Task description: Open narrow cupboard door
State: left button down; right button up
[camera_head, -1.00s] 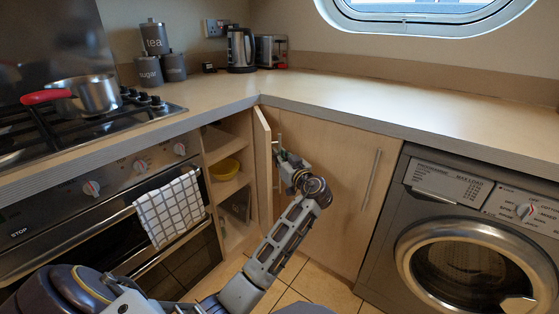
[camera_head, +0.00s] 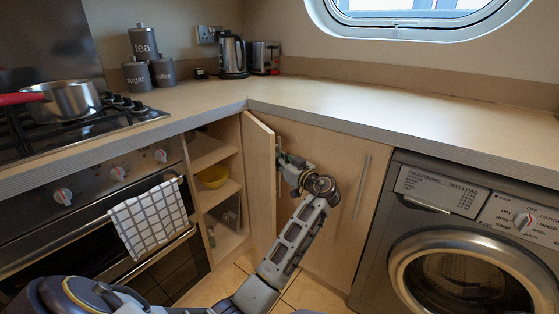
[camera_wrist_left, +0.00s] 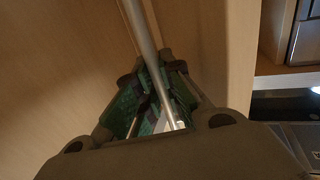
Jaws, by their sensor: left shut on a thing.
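The narrow cupboard door (camera_head: 259,180) is a pale wood panel in the middle of the head view, standing ajar between the open shelves and the wider door. Its handle (camera_wrist_left: 140,35) is a slim metal bar, running down between the green-padded fingers in the left wrist view. My left gripper (camera_head: 284,164) is on the right side of this door, shut on the handle; it also shows in the left wrist view (camera_wrist_left: 158,90). The fingertips are partly hidden in the head view. My right gripper is not in view.
The closed wider cupboard door (camera_head: 345,205) and a washing machine (camera_head: 460,235) are to the right. An oven with a checked towel (camera_head: 150,218) is at left. Tiled floor shows below.

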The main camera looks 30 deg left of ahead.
pick_arm(q)
jog(key=c, duration=1.8)
grip_release()
jog(key=shift+d, duration=0.1)
jog(key=shift+v, duration=3.7)
